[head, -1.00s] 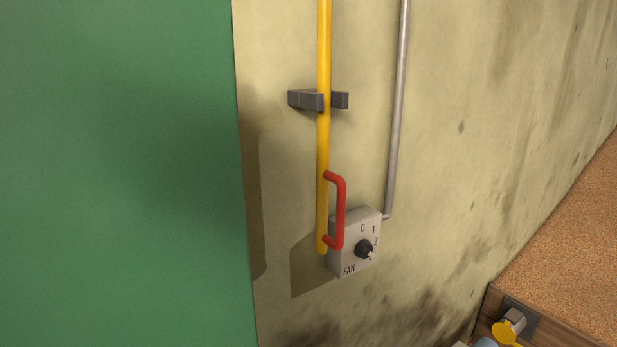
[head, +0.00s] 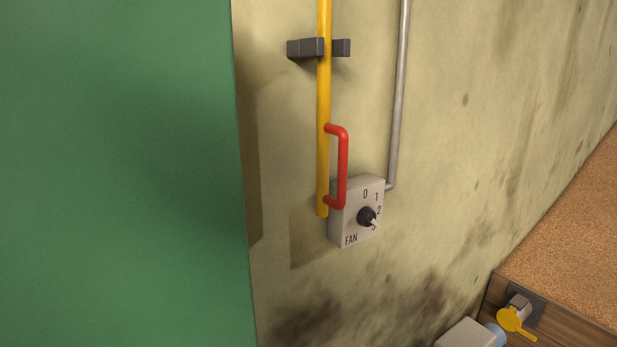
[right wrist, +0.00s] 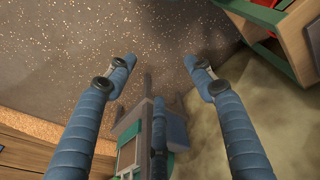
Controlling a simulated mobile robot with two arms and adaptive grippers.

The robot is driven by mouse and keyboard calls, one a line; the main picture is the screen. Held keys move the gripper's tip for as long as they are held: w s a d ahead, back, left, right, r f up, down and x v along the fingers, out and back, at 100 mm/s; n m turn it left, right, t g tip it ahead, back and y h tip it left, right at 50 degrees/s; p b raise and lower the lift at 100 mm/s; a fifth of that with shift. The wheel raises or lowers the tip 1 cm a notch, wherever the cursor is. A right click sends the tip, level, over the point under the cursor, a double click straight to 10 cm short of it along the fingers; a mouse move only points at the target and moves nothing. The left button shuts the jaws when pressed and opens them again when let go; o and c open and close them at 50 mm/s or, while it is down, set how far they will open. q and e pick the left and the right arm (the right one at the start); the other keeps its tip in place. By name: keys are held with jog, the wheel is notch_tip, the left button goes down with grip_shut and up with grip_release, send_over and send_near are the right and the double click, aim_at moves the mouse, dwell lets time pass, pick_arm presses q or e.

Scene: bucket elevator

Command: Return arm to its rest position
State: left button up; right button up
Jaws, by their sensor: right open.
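I cannot clearly make out my right gripper in the head view, and my left gripper is not in view. In the head view a yellow rod (head: 323,100) with a red handle (head: 342,167) hangs along the stained wall. A grey FAN switch (head: 350,226) sits beside the handle, its black knob (head: 366,216) turned toward the 3. No gripper touches these.
A green panel (head: 120,170) fills the left of the head view. A dark bracket (head: 305,48) spans the rod. A wooden bin edge (head: 560,328) with a yellow lever (head: 511,319) is at lower right.

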jog(key=s+d+f+b, duration=0.1)
jog(key=s+f+b, duration=0.1)
jog(key=s+f, duration=0.5)
jog(key=s+d+f+g+b, duration=0.1)
jog(key=s+f+b, duration=0.1)
jog(key=s+f, duration=0.5)
notch_tip(320, 180, down, 3)
jog(key=shift+s+d+r+b, duration=0.1)
jog(key=shift+s+d+b, duration=0.2)
jog(key=shift+d+b, duration=0.05)
